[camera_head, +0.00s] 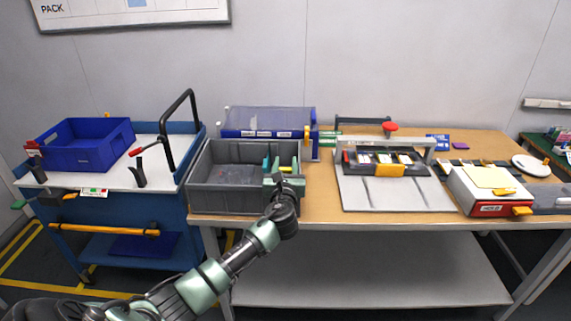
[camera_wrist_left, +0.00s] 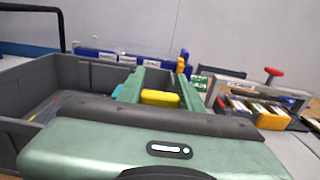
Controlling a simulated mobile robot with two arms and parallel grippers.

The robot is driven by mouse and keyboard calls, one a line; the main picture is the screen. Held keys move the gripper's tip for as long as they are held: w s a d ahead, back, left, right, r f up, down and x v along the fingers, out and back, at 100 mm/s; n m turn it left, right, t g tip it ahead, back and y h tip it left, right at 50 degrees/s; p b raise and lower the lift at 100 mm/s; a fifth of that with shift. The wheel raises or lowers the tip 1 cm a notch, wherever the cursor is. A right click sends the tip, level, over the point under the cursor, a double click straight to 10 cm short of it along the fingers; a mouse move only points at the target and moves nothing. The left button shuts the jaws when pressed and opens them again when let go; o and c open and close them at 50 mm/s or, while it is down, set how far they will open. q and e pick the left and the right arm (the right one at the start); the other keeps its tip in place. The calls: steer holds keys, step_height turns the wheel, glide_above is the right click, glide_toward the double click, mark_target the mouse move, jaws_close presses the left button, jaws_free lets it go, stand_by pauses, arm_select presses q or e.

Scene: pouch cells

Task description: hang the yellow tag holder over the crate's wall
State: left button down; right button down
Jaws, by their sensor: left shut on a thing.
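The grey crate (camera_head: 225,200) stands on the wooden bench at its left end. My left gripper (camera_head: 284,172) is at the crate's right end, reaching in over its front. In the left wrist view the gripper (camera_wrist_left: 160,92) has the yellow tag holder (camera_wrist_left: 161,98) between its two green fingers and is shut on it. The crate's grey wall (camera_wrist_left: 85,72) shows to the left there. Whether the holder touches the wall is hidden by the fingers and the gripper body. My right gripper is in neither view.
A blue lidded box (camera_head: 268,122) stands right behind the crate. A blue trolley with a blue bin (camera_head: 88,147) is to the left. To the right are a grey fixture (camera_head: 395,193) and a red-and-white box (camera_head: 487,200). Some bare bench lies between crate and fixture.

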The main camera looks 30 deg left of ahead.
arm_select(q)
steer(key=shift+f, duration=0.2)
steer(key=shift+f+b, duration=1.25)
steer(key=shift+f, duration=0.45)
steer(key=c, duration=0.9)
jaws_free()
steer(key=shift+r, duration=0.1)
steer(key=shift+o, duration=0.2)
steer(key=v, duration=0.8)
steer(key=shift+a, duration=0.15)
